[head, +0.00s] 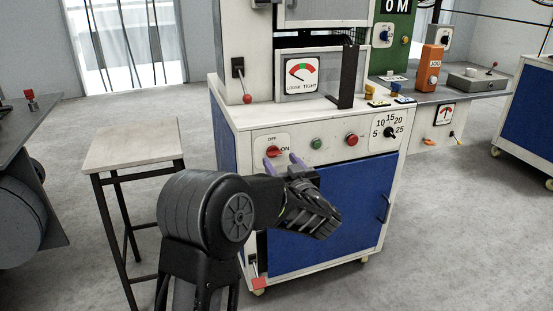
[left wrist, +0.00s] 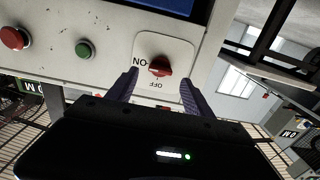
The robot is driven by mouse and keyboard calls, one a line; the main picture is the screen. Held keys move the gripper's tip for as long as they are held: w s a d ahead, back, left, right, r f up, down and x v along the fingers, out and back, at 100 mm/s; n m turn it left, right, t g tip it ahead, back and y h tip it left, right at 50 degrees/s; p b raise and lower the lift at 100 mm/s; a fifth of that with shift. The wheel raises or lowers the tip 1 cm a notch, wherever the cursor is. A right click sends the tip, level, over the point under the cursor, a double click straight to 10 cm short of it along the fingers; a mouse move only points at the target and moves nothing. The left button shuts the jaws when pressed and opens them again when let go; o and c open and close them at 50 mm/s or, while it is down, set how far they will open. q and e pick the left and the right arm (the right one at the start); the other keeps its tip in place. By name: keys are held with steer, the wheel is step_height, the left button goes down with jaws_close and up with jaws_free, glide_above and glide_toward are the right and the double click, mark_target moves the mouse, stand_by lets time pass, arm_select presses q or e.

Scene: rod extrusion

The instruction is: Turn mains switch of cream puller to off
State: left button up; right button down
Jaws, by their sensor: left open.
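The mains switch (head: 273,151) is a red rotary knob on a white plate marked OFF above and ON to its right. It sits at the left of the cream puller's (head: 232,121) front panel. Its pointer appears turned toward ON. In the left wrist view the switch (left wrist: 160,67) shows upside down, with ON at its left and OFF below. My left gripper (head: 282,159) is in front of the panel, open and empty. In the left wrist view its fingertips (left wrist: 158,80) are spread on either side of the knob; contact is not visible. My right gripper is out of view.
A green button (head: 316,143), a red button (head: 351,139) and a numbered dial (head: 390,133) lie to the right on the same panel. A lever with a red ball (head: 247,98) stands above. A stool (head: 134,144) is at the left.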

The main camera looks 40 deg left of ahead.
mark_target(276, 155)
arm_select(q)
steer(key=x, duration=0.4)
steer(key=shift+b, duration=0.4)
jaws_close()
